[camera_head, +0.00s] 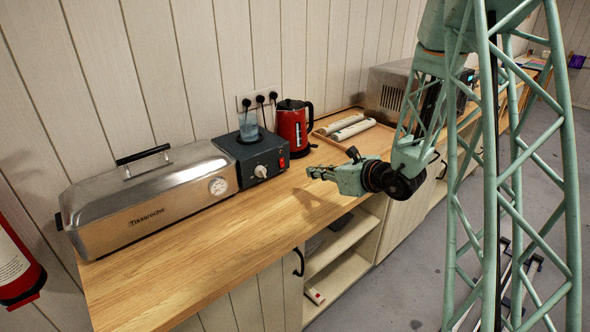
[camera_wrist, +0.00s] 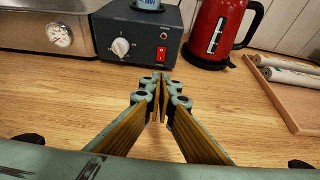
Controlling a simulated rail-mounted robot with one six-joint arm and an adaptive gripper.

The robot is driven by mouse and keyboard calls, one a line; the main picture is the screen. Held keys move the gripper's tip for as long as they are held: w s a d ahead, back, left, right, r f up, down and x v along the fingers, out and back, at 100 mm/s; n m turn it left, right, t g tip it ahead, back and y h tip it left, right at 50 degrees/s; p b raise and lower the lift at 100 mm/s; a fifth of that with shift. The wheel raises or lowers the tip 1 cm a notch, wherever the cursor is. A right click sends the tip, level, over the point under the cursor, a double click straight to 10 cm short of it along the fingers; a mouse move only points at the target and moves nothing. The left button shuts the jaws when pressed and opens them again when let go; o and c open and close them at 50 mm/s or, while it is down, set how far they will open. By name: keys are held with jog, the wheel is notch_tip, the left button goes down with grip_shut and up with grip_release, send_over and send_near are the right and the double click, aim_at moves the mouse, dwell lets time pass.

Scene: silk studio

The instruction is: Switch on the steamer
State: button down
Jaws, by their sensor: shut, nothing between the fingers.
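The steamer (camera_head: 150,196) is a long metal box with a lid handle and a round gauge, on the wooden counter at the left. Its dark control box (camera_head: 252,158) stands at its right end, with a pale dial (camera_head: 260,171) and a red switch (camera_head: 282,161). In the wrist view the control box (camera_wrist: 120,38) is ahead of my gripper, with the dial (camera_wrist: 121,47) and the red switch (camera_wrist: 162,53) facing me. My gripper (camera_head: 312,172) is shut and empty above the counter, apart from the switch. The switch's on or off position cannot be told.
A red kettle (camera_head: 292,124) stands right of the control box. A wooden tray (camera_head: 372,146) with rolls lies further right. A cup (camera_head: 248,126) sits on the control box. The counter (camera_head: 190,262) in front is clear. Open shelves (camera_head: 342,240) are below.

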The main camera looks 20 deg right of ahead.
jog(key=shift+w, duration=0.1)
jog(key=b, duration=0.1)
send_near(283, 166)
jog(key=w+f, duration=0.1)
jog(key=w+a+f, duration=0.1)
jog(key=w+f, duration=0.1)
jog(key=shift+a, duration=0.25)
jog(key=shift+w+a+b, duration=0.2)
jog(key=shift+w+a, duration=0.1)
jog(key=shift+w, duration=0.25)
jog(key=shift+w+a+b, duration=0.15)
jog(key=shift+w+a, duration=0.1)
jog(key=shift+w, duration=0.35)
jog(key=shift+f, duration=0.1)
jog(key=shift+w+f+b, duration=0.15)
jog(key=shift+w+b, duration=0.1)
jog(key=shift+b, duration=0.35)
jog(key=shift+a, duration=0.1)
jog(key=shift+r, duration=0.25)
jog(key=shift+r+p, duration=0.3)
jog(key=shift+r, duration=0.4)
